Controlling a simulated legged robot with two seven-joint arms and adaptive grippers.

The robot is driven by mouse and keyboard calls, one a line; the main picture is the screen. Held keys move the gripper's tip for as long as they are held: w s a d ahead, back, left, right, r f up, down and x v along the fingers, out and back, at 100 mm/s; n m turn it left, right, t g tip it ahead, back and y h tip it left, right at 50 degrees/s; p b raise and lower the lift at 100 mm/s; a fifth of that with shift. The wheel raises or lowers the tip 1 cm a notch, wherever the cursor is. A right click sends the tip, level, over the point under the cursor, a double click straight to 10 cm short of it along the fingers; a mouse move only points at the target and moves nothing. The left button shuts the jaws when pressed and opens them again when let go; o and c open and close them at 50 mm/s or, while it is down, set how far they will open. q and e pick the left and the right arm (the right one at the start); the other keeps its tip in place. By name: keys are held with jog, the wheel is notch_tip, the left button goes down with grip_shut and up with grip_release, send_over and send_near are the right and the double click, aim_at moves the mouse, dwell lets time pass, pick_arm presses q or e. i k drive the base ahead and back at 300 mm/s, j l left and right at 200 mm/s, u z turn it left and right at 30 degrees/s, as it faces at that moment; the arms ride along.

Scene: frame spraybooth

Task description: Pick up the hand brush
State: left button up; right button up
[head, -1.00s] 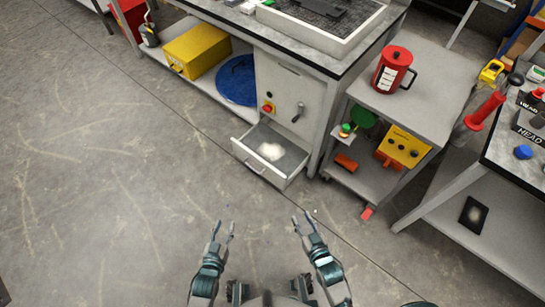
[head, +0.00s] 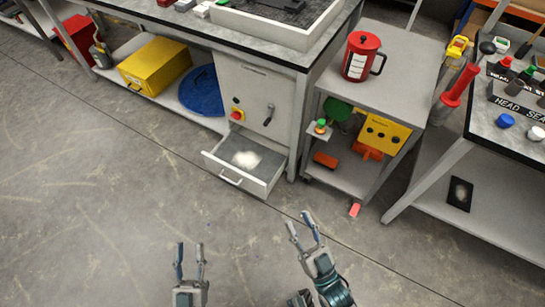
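I cannot pick out a hand brush with certainty. A dark, long-handled object (head: 531,40) lies at the top right on the right-hand bench and is cut by the picture edge. A pale, fuzzy patch (head: 246,159) lies in the open drawer (head: 258,183), and I cannot tell what it is. My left gripper (head: 190,250) is open and empty over the floor at the bottom. My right gripper (head: 300,222) is open and empty, over the floor in front of the drawer and cart. Neither touches anything.
A grey cart (head: 412,60) holds a red can (head: 361,57), with a yellow control box (head: 384,132) below. The right bench (head: 480,125) carries bottles and caps. A yellow box (head: 155,65) and blue disc (head: 201,92) sit on the left shelf. The floor at left is clear.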

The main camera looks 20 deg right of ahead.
aim_at(328, 162)
jog(key=i+l+z, duration=0.2)
jog(key=i+l, duration=0.35)
jog(key=i+l+z, duration=0.15)
jog(key=i+l, duration=0.3)
jog(key=i, duration=0.3)
